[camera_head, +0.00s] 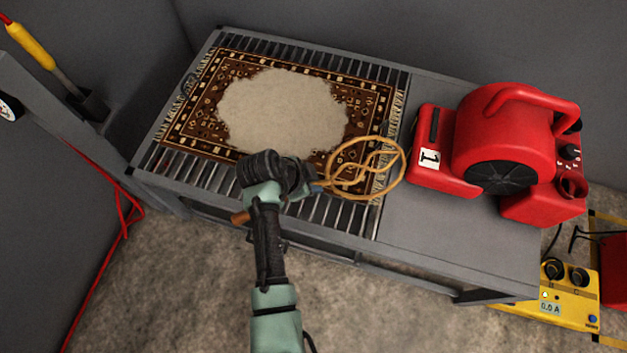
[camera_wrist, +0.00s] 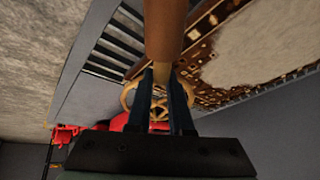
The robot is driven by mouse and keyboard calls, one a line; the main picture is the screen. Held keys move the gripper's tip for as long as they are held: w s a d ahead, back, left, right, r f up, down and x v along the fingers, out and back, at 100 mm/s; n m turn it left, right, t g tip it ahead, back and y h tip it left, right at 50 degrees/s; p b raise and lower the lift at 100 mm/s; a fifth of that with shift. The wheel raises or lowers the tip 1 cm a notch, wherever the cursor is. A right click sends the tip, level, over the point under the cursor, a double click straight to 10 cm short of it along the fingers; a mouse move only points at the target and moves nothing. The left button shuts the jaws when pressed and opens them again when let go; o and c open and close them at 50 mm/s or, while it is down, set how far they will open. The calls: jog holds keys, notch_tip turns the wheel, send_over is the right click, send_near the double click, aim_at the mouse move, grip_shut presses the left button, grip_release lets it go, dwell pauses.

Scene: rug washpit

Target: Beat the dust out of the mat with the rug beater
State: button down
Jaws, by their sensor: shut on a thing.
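The mat (camera_head: 340,99) is brown and patterned with pale fringes, and lies flat on a slatted grate. A large pale dusty patch (camera_head: 282,112) covers its middle; the mat also shows in the wrist view (camera_wrist: 210,62). The rug beater has a looped tan cane head (camera_head: 366,167) and a brown handle (camera_wrist: 165,35). My gripper (camera_wrist: 163,72) is shut on the handle. In the head view my wrist hides most of the handle and the fingers. The beater head overlaps the mat's near right corner; I cannot tell whether it touches.
A red blower (camera_head: 500,135) stands on the bench's right end, close to the beater head. The grey bench (camera_head: 440,245) has a bare strip in front of the blower. A yellow meter box (camera_head: 566,300) sits on the floor at right. A yellow-handled tool (camera_head: 30,46) stands at left.

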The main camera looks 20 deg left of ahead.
notch_tip(320, 180, down, 5)
jog(key=b, duration=0.4)
notch_tip(320, 180, up, 5)
jog(key=p, duration=0.4)
jog(key=shift+f, duration=0.15)
notch_tip(320, 180, down, 5)
jog(key=b, duration=0.4)
notch_tip(320, 180, up, 5)
jog(key=p, duration=0.5)
jog(key=shift+f, duration=0.15)
